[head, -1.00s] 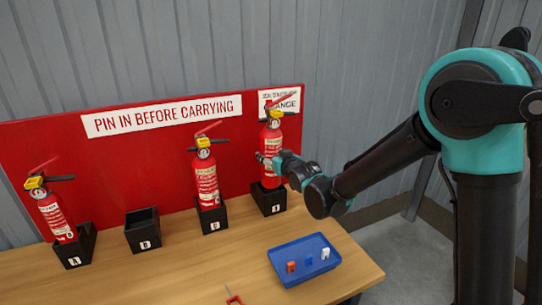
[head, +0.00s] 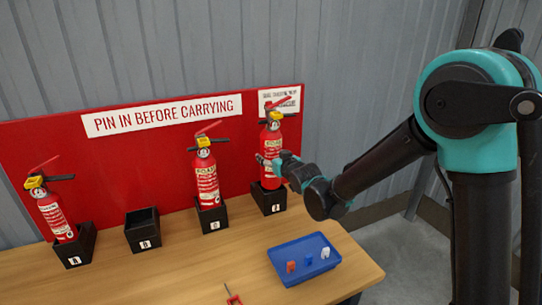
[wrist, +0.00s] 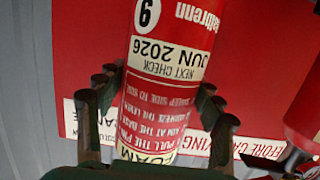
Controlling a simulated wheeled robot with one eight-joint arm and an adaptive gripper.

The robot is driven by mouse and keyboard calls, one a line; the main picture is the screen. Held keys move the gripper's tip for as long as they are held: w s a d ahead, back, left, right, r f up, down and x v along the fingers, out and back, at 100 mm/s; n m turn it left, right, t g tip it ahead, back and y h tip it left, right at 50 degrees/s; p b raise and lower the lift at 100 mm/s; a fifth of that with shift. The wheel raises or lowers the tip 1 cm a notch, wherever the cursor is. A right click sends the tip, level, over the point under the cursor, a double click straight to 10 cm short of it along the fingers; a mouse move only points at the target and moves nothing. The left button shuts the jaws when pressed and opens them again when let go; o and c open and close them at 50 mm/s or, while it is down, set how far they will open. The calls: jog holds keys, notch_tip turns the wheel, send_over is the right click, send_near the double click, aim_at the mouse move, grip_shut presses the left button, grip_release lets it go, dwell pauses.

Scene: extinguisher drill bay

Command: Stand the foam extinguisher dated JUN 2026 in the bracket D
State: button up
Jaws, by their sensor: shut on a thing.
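The foam extinguisher (head: 271,145) stands upright at the far right bracket, its base hidden inside the bracket's walls. In the wrist view the extinguisher (wrist: 168,60) shows upside-down, with the label NEXT CHECK JUN 2026 and part of FOAM. My gripper (head: 264,160) is shut around its body from the front right; in the wrist view my fingers (wrist: 160,100) lie on either side of it.
Other red extinguishers stand in the far left bracket (head: 74,247), marked A, and the third bracket (head: 211,217). A blue tray (head: 322,271) holds small orange, blue and white pieces. A red pin-like piece (head: 233,299) lies at the front table edge. A red sign board (head: 110,160) stands behind.

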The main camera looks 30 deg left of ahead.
jog(key=shift+f, duration=2.25)
dwell(1.3)
dwell(0.4)
jog(key=o, duration=1.7)
jog(key=shift+o, duration=0.9)
jog(key=shift+f, duration=0.1)
jog(key=shift+d, duration=0.1)
jog(key=v, duration=1.2)
